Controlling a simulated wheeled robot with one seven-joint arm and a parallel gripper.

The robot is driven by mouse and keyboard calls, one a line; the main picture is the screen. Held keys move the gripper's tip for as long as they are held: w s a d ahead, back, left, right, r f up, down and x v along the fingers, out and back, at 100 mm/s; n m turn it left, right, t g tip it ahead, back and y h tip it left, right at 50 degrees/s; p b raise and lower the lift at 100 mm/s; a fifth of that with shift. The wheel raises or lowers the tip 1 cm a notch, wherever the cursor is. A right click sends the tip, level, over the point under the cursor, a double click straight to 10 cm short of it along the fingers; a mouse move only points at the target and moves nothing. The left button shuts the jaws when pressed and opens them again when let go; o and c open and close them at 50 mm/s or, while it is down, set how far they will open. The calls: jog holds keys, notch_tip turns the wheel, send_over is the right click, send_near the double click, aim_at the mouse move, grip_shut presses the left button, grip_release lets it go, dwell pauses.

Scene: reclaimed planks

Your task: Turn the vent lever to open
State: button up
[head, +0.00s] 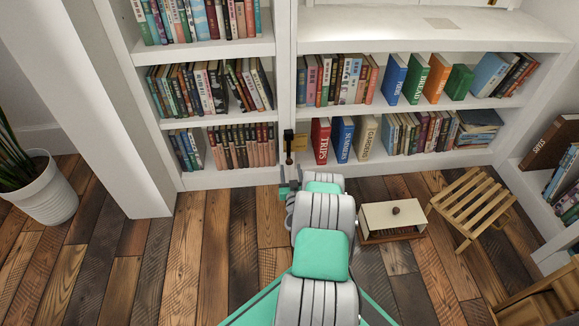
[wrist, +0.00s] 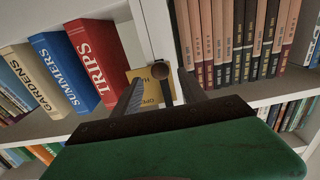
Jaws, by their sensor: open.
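The vent lever (head: 288,147) is a dark handle on the white upright between the shelf bays, pointing down in the head view. Its round brown knob shows in the wrist view (wrist: 161,70). A tan label card (wrist: 143,87) beside it carries printing that seems to include "OPEN"; the rest is partly hidden. My gripper (wrist: 160,91) is open and empty, its two dark fingers pointing at the upright. In the wrist view the knob appears between the fingertips; I cannot tell how near it is. In the head view my arm hides most of the gripper.
Shelves of books flank the upright, with a red TRIPS book (head: 320,141) close by. A potted plant (head: 45,195) stands at left.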

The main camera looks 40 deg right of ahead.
aim_at(290, 163)
jog(key=b+x, duration=0.2)
jog(key=x, duration=0.2)
jog(key=shift+w+f, duration=0.2)
jog(key=shift+w, duration=0.05)
jog(key=shift+w+d+r, duration=0.15)
jog(key=shift+w+d, duration=0.15)
jog(key=shift+w, duration=0.05)
jog(key=shift+c, duration=0.3)
grip_shut()
jog(key=shift+s, duration=0.1)
dwell(0.4)
